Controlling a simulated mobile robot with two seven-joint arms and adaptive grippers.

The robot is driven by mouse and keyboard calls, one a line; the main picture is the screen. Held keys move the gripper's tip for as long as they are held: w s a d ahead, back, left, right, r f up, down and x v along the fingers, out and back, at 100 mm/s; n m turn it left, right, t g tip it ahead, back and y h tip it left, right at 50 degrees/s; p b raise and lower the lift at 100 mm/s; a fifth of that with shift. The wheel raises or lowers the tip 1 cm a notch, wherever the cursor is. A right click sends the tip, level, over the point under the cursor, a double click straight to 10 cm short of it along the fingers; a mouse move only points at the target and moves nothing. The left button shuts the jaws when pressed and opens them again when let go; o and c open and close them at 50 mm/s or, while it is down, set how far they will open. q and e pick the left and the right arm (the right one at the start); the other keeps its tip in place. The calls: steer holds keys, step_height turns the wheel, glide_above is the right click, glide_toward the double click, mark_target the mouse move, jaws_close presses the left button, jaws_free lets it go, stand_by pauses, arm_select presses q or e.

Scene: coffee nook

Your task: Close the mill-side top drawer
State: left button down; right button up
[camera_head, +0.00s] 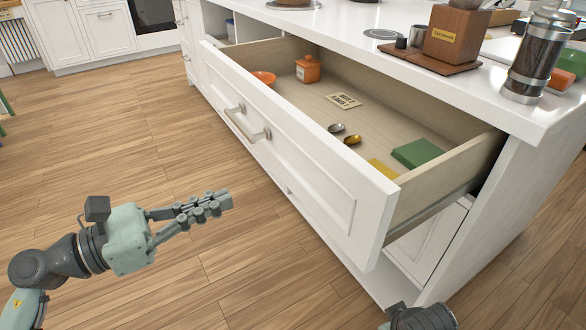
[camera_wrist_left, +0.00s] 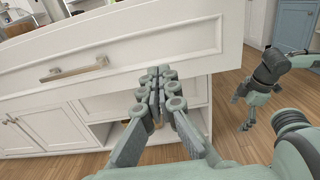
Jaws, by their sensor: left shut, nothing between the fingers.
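The top drawer (camera_head: 300,150) is pulled far out of the white island, with its bar handle (camera_head: 247,123) on the front. Its front also fills the upper part of the left wrist view (camera_wrist_left: 130,52), with the handle (camera_wrist_left: 75,68) at left. My left gripper (camera_head: 228,200) is shut and empty, in front of the drawer front and clear of the handle in the head view. Its closed fingers show in the left wrist view (camera_wrist_left: 160,72). My right gripper (camera_wrist_left: 245,125) hangs at the right of that view, too small to judge.
Inside the drawer are an orange bowl (camera_head: 264,77), an orange jar (camera_head: 308,69), a card (camera_head: 344,101), two spoons and a green box (camera_head: 417,153). A glass cylinder (camera_head: 537,60) and a wooden box (camera_head: 456,35) stand on the countertop.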

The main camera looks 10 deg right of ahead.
arm_select(q)
steer(key=p, duration=0.3)
glide_toward(303, 168)
steer(key=x, duration=0.5)
steer(key=shift+d+r, duration=0.15)
steer(key=shift+d, duration=0.1)
steer(key=shift+w+d, duration=0.25)
steer(key=shift+d, duration=0.4)
arm_select(e)
step_height(303, 168, down, 7)
steer(key=shift+w+a+r+y, duration=0.15)
steer(key=shift+r+y, duration=0.05)
steer(key=shift+y, duration=0.1)
